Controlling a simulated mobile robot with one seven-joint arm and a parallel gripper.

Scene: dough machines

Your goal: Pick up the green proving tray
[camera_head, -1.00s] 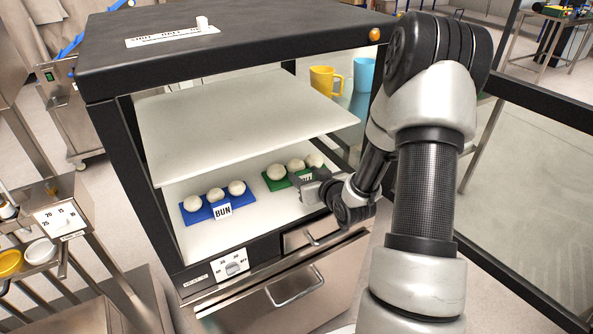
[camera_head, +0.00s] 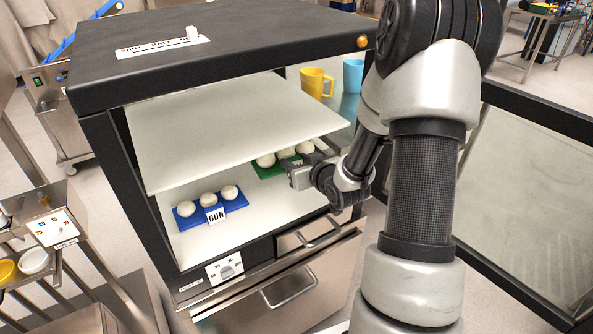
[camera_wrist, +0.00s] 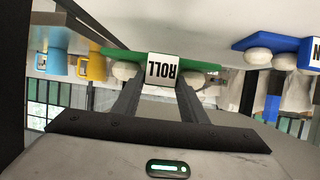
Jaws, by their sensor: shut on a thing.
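The green proving tray (camera_head: 266,171) holds several white dough balls (camera_head: 287,153) and is inside the cabinet, below the white shelf. In the wrist view the green tray (camera_wrist: 205,78) carries a white label reading ROLL (camera_wrist: 162,68). My gripper (camera_head: 300,172) is shut on the tray's near side, at the label; in the wrist view its two fingers (camera_wrist: 158,82) reach the tray on either side of the label. In the head view my gripper hides part of the tray's front and its label. Whether the tray touches the cabinet floor is hard to tell.
A blue tray (camera_head: 236,205) labelled BUN with dough balls stands to the left on the cabinet floor. The white shelf (camera_head: 225,125) is close above. Yellow (camera_head: 317,83) and blue (camera_head: 353,76) mugs stand behind at right. Drawers (camera_head: 290,288) are below the opening.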

